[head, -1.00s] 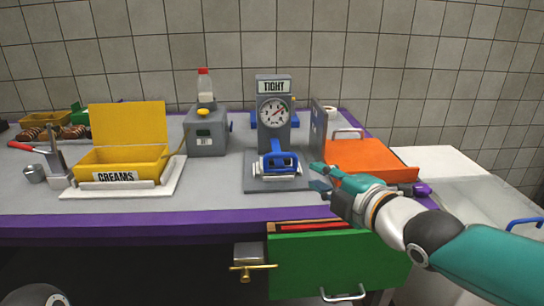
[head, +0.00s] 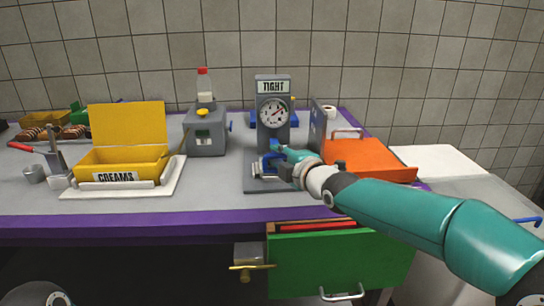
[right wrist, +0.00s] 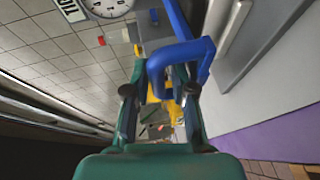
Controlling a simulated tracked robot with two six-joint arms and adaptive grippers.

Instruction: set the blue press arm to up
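The press (head: 273,88) stands on the table with a "TIGHT" label and a round gauge. Its blue press arm (head: 267,161) is a U-shaped handle low at the front, partly hidden by my right gripper (head: 281,154). In the right wrist view, the blue handle (right wrist: 182,55) reaches between the fingertips of my right gripper (right wrist: 159,72). The fingers stand apart, one on each side of the handle; firm contact is not clear. My left gripper is not in view.
An orange tray (head: 370,160) with a grey upright panel stands right of the press. A grey dispenser (head: 206,133) with a bottle and a yellow "CREAMS" box (head: 125,160) are to the left. A green drawer (head: 340,262) hangs below the purple table edge.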

